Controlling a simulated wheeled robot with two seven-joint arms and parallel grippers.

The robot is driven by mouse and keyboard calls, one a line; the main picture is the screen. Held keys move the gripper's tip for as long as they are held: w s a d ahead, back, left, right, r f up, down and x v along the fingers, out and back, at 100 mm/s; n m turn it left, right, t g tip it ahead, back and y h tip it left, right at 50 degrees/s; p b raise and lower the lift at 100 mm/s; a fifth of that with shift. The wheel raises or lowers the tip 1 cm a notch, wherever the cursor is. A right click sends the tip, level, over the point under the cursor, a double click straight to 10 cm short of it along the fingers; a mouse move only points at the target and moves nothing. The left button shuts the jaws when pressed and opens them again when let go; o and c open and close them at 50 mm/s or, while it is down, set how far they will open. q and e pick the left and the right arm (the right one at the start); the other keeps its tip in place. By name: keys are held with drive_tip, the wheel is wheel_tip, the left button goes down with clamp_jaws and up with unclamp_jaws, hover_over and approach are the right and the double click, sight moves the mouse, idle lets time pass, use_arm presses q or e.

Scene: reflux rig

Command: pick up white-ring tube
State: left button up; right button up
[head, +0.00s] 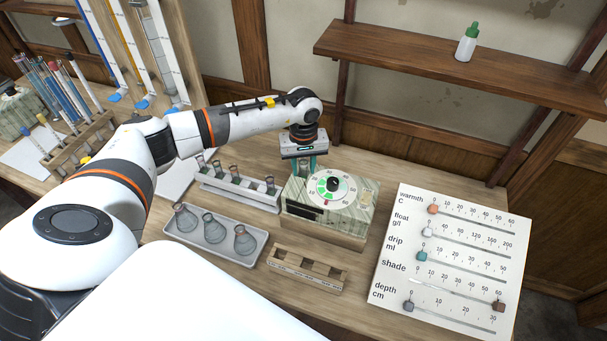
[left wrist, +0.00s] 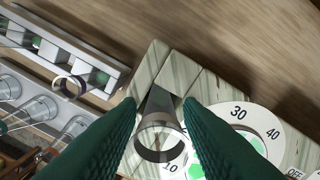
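A clear glass tube with a grey-white rim (left wrist: 160,137) stands in a slot of the striped stone-look block with the dial. Whether its ring is white is hard to tell. My left gripper (head: 305,168) points down over the back left of this block (head: 345,217). In the left wrist view its green fingers (left wrist: 160,103) are apart, one on each side of the tube, with no clear grip on it. Several similar tubes stand in the white rack (head: 262,199) left of the block; their ring colours are too small to tell. My right gripper is out of view.
A grey tray (head: 187,240) holds three flasks. A small empty wooden rack (head: 306,270) stands in front of the block. A slider board (head: 450,262) lies at right. A wooden rack of tubes (head: 82,145) is at far left. A bottle (head: 466,45) stands on the shelf.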

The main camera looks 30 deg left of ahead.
use_arm(q)
clamp_jaws()
drive_tip(key=shift+r+b, duration=0.4)
drive_tip(key=shift+r, duration=0.15)
wheel_tip(320, 180, up, 8)
drive_tip(key=b, duration=0.3)
drive_tip(key=shift+r, duration=0.5)
drive_tip(key=shift+b, duration=0.3)
drive_tip(key=b, duration=0.2)
drive_tip(key=shift+f+b, duration=0.2)
drive_tip(key=shift+b, duration=0.1)
drive_tip(key=shift+r, duration=0.25)
